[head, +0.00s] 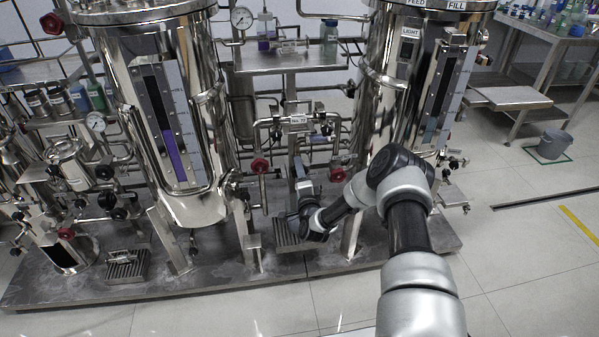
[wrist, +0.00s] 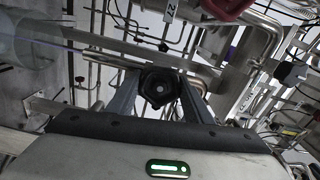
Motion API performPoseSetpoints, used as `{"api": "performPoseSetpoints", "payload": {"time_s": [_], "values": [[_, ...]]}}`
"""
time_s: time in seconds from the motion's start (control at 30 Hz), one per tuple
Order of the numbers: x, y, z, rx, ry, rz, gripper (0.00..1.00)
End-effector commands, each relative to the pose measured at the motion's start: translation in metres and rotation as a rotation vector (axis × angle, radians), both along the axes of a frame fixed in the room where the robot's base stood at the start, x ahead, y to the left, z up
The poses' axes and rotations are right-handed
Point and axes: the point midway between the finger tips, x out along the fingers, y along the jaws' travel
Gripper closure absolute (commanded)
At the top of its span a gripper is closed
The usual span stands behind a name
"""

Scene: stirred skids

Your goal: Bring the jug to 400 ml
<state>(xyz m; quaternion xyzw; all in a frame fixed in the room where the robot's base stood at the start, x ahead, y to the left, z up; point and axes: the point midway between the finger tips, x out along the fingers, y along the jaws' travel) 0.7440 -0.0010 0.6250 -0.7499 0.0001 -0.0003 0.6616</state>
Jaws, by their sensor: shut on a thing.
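In the wrist view my gripper (wrist: 158,92) has its two fingers on either side of a black faceted knob (wrist: 161,86) and is shut on it. The knob sits in front of a steel pipe. In the head view my wrist reaches low between the two steel tanks; the fingertips and the knob cannot be made out there. A clear, rounded vessel wall (wrist: 28,40) at the upper left of the wrist view may be the jug. Its scale and any liquid level cannot be read. I cannot pick out the jug in the head view.
The left tank (head: 195,205) has a purple column in its sight glass (head: 168,125). The right tank (head: 385,80) stands behind my arm. Red handwheels (head: 260,165) and pipes crowd the gap. A grated tray (head: 288,240) lies below my wrist.

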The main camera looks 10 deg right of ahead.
Motion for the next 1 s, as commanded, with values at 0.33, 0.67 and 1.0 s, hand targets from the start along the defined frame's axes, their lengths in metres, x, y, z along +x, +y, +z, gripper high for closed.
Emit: {"api": "performPoseSetpoints", "payload": {"time_s": [0.33, 0.67, 1.0], "values": [[-0.0011, 0.0009, -0.0014, 0.149, 0.003, 0.002, 0.76], [-0.0012, 0.0007, -0.0019, 0.178, 0.004, 0.001, 0.76], [-0.0012, 0.0001, -0.0021, 0.177, 0.004, 0.0, 0.37]]}}
